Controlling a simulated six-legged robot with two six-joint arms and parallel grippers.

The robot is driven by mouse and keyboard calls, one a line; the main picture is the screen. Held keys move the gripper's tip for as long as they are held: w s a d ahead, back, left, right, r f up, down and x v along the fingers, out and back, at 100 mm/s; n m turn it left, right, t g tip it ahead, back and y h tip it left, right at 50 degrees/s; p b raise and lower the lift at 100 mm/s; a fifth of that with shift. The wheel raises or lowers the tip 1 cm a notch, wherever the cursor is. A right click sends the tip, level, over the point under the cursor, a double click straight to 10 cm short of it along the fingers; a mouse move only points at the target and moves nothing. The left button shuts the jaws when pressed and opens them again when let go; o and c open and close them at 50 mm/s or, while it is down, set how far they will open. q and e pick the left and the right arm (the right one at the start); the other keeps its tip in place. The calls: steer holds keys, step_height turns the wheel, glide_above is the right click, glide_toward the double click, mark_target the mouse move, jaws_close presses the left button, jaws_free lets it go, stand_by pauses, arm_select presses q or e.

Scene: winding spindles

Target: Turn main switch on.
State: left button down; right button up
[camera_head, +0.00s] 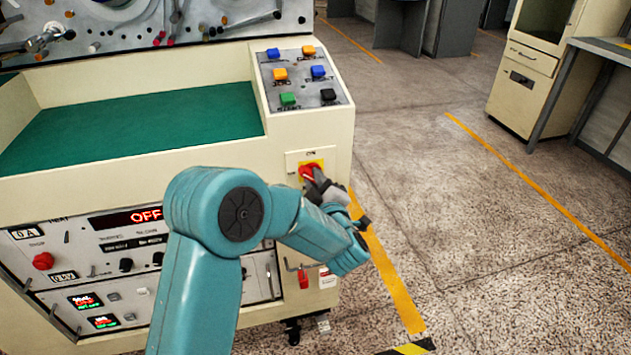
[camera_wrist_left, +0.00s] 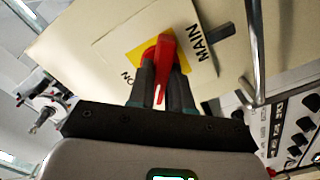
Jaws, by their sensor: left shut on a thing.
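The main switch (camera_head: 308,171) is a red rotary handle on a yellow plate, set on the cream front of the machine at its right end. In the left wrist view the red handle (camera_wrist_left: 165,62) sits between the two dark fingers of my left gripper (camera_wrist_left: 165,88), next to a label reading MAIN. My left gripper (camera_head: 318,182) is shut on the handle. The fingers and teal arm hide part of the switch in the head view. A display (camera_head: 146,216) on the machine front reads OFF in red. My right gripper is not in view.
A button panel (camera_head: 302,78) with coloured buttons lies above the switch. A green work surface (camera_head: 130,127) is to the left. Open floor with yellow lines lies to the right, with a cabinet (camera_head: 532,70) farther back.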

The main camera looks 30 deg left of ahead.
arm_select(q)
steer(key=m+p, duration=0.1)
steer(key=m, duration=0.4)
steer(key=shift+r+m, duration=0.1)
steer(key=shift+m, duration=0.2)
steer(key=shift+m+p, duration=1)
steer(key=shift+m, duration=1.2)
steer(key=c, duration=1)
jaws_free()
steer(key=shift+c, duration=0.2)
steer(key=v, duration=1.6)
steer(key=shift+s, duration=0.2)
steer(key=shift+d, duration=0.15)
